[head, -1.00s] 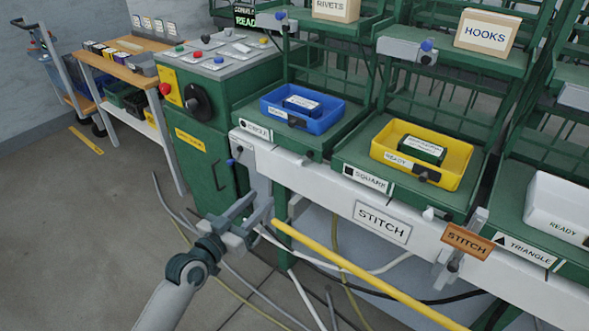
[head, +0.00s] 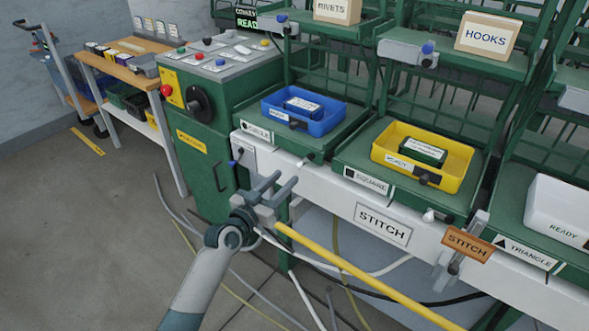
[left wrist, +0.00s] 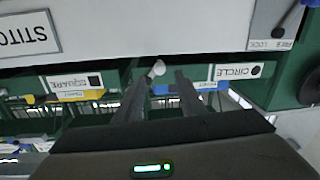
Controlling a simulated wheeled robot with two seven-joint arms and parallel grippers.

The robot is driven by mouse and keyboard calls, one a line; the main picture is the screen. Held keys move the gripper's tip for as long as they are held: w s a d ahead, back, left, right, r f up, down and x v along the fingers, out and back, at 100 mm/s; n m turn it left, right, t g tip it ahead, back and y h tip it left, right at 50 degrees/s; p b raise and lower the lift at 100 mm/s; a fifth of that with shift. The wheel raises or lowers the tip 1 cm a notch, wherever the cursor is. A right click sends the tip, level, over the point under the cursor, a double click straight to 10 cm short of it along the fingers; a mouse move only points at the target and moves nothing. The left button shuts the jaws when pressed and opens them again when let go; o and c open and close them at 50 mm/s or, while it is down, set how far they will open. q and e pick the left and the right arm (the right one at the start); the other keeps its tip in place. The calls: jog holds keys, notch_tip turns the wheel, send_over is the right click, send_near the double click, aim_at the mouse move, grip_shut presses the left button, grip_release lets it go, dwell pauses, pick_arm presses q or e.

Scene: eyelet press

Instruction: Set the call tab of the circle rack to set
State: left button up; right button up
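The circle rack (head: 330,135) stands left of the square rack, with a CIRCLE plate (head: 257,132) at its front left corner. Its call tab (head: 306,159) is a small white knob on the front edge, right of the plate. My left gripper (head: 278,184) is open and empty, in front of and slightly below that edge, apart from the tab. In the left wrist view the white tab (left wrist: 157,68) appears between the two spread fingertips, with the CIRCLE plate (left wrist: 237,72) to its right, upside down. My right gripper is out of view.
A blue bin (head: 303,112) sits on the circle rack and a yellow bin (head: 421,155) on the square rack. A white beam with a STITCH sign (head: 382,224) runs below them. A yellow pole (head: 350,270) slants close beside my left gripper.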

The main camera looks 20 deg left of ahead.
aim_at(296, 168)
pick_arm(q)
jog(key=x, duration=0.6)
jog(key=shift+w+f, duration=0.1)
jog(key=shift+w, duration=0.1)
grip_shut()
